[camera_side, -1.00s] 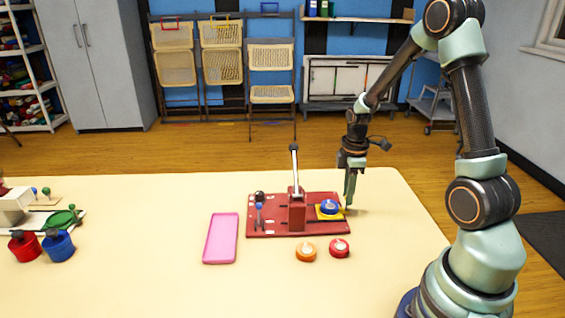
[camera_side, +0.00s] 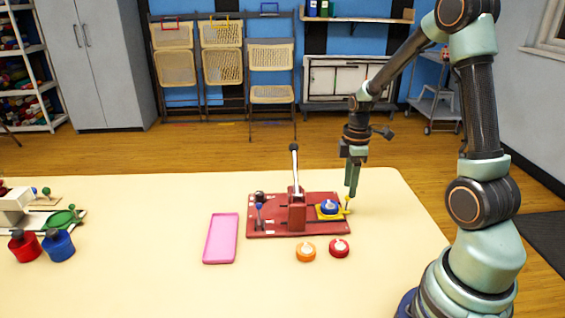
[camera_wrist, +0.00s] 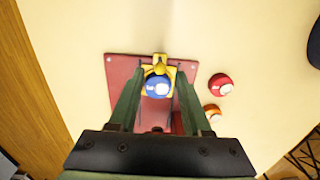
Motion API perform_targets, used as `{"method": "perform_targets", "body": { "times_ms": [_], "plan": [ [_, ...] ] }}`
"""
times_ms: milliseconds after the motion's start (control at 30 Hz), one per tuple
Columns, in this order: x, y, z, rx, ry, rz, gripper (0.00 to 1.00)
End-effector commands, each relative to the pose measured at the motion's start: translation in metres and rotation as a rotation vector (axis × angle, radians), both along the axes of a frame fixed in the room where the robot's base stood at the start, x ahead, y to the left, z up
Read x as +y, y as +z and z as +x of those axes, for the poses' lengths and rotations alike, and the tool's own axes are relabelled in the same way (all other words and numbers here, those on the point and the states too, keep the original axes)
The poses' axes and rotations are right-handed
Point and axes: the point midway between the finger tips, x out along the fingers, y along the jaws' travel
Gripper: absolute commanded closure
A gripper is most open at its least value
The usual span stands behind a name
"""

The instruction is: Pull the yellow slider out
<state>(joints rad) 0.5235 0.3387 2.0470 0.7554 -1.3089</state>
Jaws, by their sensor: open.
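The yellow slider (camera_side: 341,213) lies at the right end of a red board (camera_side: 270,232), with its small upright yellow knob at the outer end. A blue round piece with a white top (camera_side: 328,207) sits on the slider. In the wrist view the slider (camera_wrist: 161,60) shows at the far edge of the board, with the blue piece (camera_wrist: 153,84) nearer. My gripper (camera_side: 352,192) is just above the knob, pointing down and apparently apart from it. In the wrist view its open fingers (camera_wrist: 159,76) lie either side of the slider and blue piece, with nothing between them held.
An orange round piece (camera_side: 306,252) and a red one (camera_side: 339,248) lie in front. A pink tray (camera_side: 221,239) lies to the left. The table right of the board is clear.

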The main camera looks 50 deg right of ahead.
Motion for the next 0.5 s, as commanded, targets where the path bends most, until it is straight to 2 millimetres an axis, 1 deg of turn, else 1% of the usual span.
{"method": "perform_targets", "body": {
  "times_ms": [33,300,500],
  "plan": [
    [0.0,0.006,0.001,-0.003,0.0,-0.001,0.51],
    [0.0,0.03,0.001,-0.003,0.0,-0.001,0.51],
    [0.0,0.043,0.0,-0.001,0.0,-0.001,0.51]
  ]
}}
